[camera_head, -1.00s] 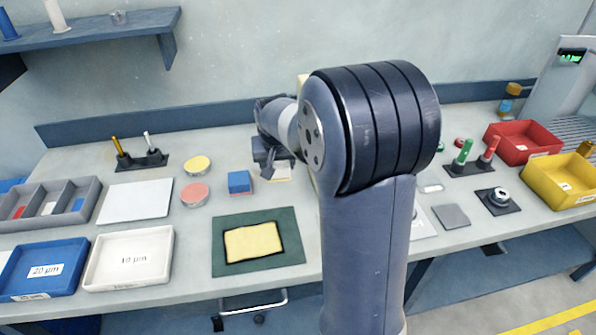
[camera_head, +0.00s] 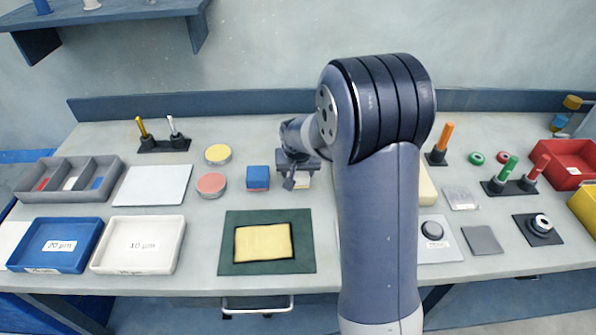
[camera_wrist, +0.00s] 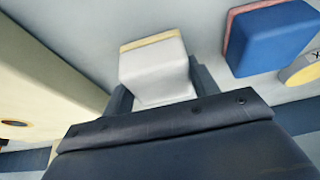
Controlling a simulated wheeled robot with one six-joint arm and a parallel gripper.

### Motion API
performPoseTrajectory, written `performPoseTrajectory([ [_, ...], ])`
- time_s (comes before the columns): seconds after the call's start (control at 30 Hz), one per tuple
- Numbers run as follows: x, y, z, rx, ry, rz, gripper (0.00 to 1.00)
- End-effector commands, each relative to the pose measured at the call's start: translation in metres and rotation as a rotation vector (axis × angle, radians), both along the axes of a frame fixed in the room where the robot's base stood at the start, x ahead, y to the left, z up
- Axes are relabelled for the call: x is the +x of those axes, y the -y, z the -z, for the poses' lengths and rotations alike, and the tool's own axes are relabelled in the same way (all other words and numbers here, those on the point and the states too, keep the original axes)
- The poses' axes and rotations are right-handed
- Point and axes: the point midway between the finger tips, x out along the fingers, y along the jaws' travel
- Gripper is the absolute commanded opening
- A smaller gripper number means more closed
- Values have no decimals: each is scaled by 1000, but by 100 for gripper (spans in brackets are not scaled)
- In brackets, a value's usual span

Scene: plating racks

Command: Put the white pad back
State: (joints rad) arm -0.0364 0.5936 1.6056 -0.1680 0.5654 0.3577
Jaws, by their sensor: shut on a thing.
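The white pad (camera_wrist: 155,72), a pale block with a tan layer along one edge, is between the two fingers of my gripper (camera_wrist: 162,88) in the wrist view. The fingers are shut on its sides. In the head view my gripper (camera_head: 298,172) is over the table right of the blue block, and only a small pale part of the pad shows below it. I cannot tell whether the pad touches the table. A grey tray (camera_head: 112,190) at the far left has three compartments with a red, a white and a blue piece in them.
The blue block (camera_head: 258,177) with a red layer stands close left of my gripper; it also shows in the wrist view (camera_wrist: 268,38). Yellow (camera_head: 218,153) and pink (camera_head: 211,184) round tins are farther left. A green mat (camera_head: 228,255) with a yellow cloth lies in front.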

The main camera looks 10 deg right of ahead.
Motion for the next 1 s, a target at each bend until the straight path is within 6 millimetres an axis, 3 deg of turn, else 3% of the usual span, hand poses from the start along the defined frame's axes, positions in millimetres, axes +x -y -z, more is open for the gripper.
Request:
performPoseTrajectory([
  [0.4,0,0,8,0,1,0,35],
  [0.43,0,0,6,0,1,0,59],
  [0.67,0,0,6,0,1,0,77],
  [1.0,0,0,1,0,1,0,78],
])
